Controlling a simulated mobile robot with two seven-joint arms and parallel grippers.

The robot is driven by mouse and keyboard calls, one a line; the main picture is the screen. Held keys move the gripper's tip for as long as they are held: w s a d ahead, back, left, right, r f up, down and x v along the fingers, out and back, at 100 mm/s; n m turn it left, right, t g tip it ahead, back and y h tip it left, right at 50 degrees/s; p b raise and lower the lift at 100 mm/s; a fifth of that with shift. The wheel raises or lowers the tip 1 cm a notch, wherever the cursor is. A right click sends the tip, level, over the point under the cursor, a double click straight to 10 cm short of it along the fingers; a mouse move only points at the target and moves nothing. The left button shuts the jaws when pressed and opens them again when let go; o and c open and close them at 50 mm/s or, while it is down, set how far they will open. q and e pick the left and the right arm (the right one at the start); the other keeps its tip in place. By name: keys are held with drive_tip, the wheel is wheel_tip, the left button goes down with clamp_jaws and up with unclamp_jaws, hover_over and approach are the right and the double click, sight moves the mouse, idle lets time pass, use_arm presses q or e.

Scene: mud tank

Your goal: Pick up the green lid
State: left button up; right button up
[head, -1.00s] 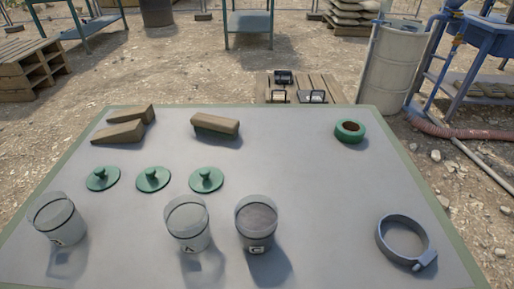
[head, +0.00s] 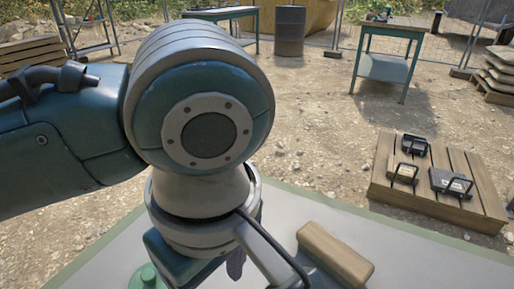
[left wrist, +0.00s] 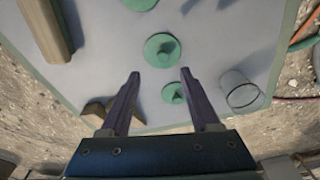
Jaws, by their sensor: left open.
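Three green lids with knobs lie on the grey table top. In the left wrist view one lid (left wrist: 162,50) is just beyond my fingertips, one lid (left wrist: 174,92) shows between the fingers, and one lid (left wrist: 140,3) is cut by the top edge. In the head view one green lid (head: 147,277) shows at the bottom edge; my arm hides the others. My left gripper (left wrist: 160,72) is open and empty above the table, with nothing between its tips that I can see it touch. In the head view only a dark finger shows below my wrist. My right gripper is not in view.
A wooden block (head: 335,255) lies on the table (head: 430,258) beside my left arm. A clear cup (left wrist: 240,92) stands right of the lids in the wrist view, and wooden wedges (left wrist: 97,112) lie left. A pallet (head: 436,180) with black-handled items is beyond the table.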

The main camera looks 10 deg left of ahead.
use_arm(q)
drive_tip(key=f+b, duration=0.1)
drive_tip(key=f, duration=0.1)
drive_tip(key=a+f, duration=0.1)
drive_tip(key=f, duration=0.1)
drive_tip(key=shift+s+f+b, duration=0.1)
drive_tip(key=shift+f+b, duration=0.25)
drive_tip(key=f, duration=0.1)
drive_tip(key=f+b, duration=0.1)
drive_tip(key=f, duration=0.1)
drive_tip(key=f+b, duration=0.1)
drive_tip(key=shift+w+a+f, duration=0.2)
drive_tip(key=shift+w+a, duration=0.1)
drive_tip(key=shift+w, duration=0.05)
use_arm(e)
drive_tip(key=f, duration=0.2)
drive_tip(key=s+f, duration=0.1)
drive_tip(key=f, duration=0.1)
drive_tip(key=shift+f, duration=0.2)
use_arm(q)
drive_tip(key=shift+f, duration=0.4)
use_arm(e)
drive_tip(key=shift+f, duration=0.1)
use_arm(q)
drive_tip(key=shift+w, duration=0.1)
clamp_jaws()
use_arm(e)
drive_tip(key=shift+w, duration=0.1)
